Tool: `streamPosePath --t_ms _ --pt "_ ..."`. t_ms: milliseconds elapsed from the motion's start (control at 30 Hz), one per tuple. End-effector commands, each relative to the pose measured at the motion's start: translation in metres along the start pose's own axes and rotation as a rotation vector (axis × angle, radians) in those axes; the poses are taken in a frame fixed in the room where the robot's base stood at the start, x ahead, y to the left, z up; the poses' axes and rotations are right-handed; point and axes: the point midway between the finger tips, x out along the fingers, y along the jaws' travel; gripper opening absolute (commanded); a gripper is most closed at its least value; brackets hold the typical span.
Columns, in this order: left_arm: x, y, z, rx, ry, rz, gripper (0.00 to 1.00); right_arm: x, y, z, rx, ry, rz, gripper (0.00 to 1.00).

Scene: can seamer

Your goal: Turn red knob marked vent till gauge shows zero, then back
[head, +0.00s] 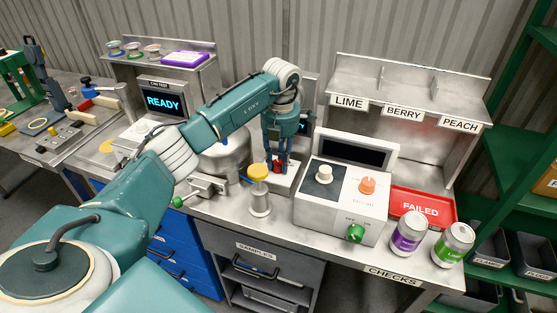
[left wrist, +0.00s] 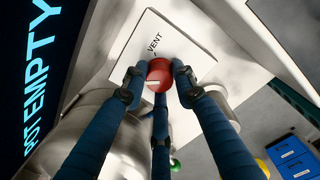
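The red knob (left wrist: 159,75) sits on a pale plate (left wrist: 187,45) under the word VENT in the left wrist view. A white mark shows on the knob's lower left. My left gripper (left wrist: 157,82) has its fingers around the knob, with fingertips against both sides and a third finger below. In the head view the left gripper (head: 280,165) points down at the knob (head: 279,166), mostly hidden by the fingers. A dark screen (left wrist: 38,70) reads "POT EMPTY" in blue. I see no gauge needle or number. My right gripper is out of view.
A metal pot (head: 225,155) stands left of the gripper. A yellow-topped cylinder (head: 260,197) and a grey box with dials (head: 340,205) stand in front and right. A red FAILED tray (head: 425,206) and two cans, purple (head: 409,232) and green (head: 454,244), are farther right.

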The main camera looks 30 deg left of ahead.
Motion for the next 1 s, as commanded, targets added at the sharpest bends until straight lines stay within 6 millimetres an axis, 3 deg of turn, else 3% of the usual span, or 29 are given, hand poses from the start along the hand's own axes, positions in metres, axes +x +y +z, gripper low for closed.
streamPosePath --t_ms 467,1000 --pt "0.0 0.001 -0.001 0.068 -0.001 0.0 0.01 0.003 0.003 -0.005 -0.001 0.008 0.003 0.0" --pt "0.0 0.001 -0.001 0.516 -0.019 0.001 0.01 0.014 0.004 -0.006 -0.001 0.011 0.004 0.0"
